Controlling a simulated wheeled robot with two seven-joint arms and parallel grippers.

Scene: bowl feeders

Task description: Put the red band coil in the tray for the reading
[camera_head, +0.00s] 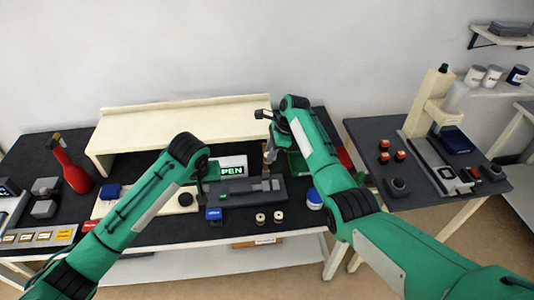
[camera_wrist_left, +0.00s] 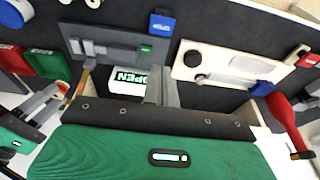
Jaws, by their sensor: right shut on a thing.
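Two small cream-and-dark coils (camera_head: 269,218) stand at the front of the dark bench; I cannot make out a red band on either. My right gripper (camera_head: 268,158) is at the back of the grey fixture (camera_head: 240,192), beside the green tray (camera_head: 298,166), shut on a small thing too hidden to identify. A red tray (camera_head: 345,158) is partly hidden behind my right arm. My left gripper (camera_head: 201,192) is over the bench left of the fixture. Its fingers look together and empty in the left wrist view (camera_wrist_left: 162,88).
A cream riser shelf (camera_head: 135,120) spans the bench's back. A lit OPEN sign (camera_head: 232,168) stands behind the fixture. A blue block (camera_head: 214,213) and a blue-white round container (camera_head: 314,198) are near the front. A red bottle (camera_head: 74,173) stands left. A side table (camera_head: 425,195) holds several red-topped blocks.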

